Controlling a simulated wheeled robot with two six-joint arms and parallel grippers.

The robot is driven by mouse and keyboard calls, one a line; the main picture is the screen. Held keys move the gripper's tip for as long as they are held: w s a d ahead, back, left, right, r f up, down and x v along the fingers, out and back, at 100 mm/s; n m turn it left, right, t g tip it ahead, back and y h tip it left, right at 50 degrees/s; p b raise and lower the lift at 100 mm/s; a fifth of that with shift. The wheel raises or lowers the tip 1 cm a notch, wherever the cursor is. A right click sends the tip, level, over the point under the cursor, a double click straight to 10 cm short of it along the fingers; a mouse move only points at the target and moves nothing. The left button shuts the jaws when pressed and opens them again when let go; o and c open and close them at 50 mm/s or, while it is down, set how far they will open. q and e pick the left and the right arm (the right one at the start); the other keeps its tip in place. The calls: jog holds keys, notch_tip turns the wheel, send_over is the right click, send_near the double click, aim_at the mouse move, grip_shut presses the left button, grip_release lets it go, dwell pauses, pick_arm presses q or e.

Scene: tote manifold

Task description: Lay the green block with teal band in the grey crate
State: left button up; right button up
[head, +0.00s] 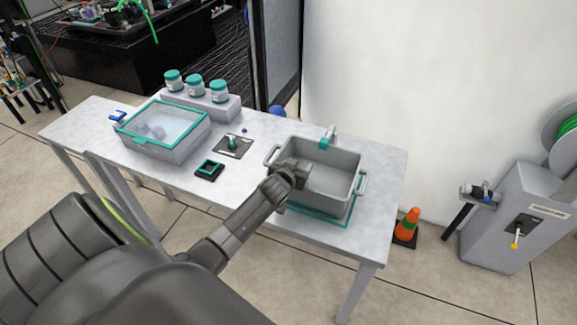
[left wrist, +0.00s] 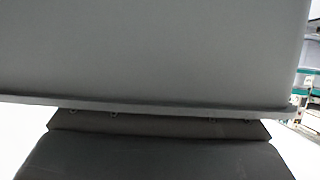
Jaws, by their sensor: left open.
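The grey crate (head: 345,160) stands at the right end of the table, on a teal-edged base. My left gripper (head: 299,175) reaches over the crate's near left side and is open. Its fingertips are small and dark, and I cannot tell how deep they are. In the left wrist view a plain grey surface, probably the crate's wall (left wrist: 160,50), fills the upper part very close up. I cannot make out the green block with teal band in either view. My gripper and arm hide part of the crate's inside.
A teal-framed clear-lidded box (head: 165,148) stands at left, with jars (head: 195,88) on a grey block behind. A black square piece with a teal ring (head: 209,169) and a dark plate with a teal knob (head: 233,144) lie mid-table. A teal fitting (head: 328,135) sits at the crate's back rim.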

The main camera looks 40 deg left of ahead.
pick_arm(q)
jog(key=v, duration=1.2)
jog(key=shift+w+r, duration=0.15)
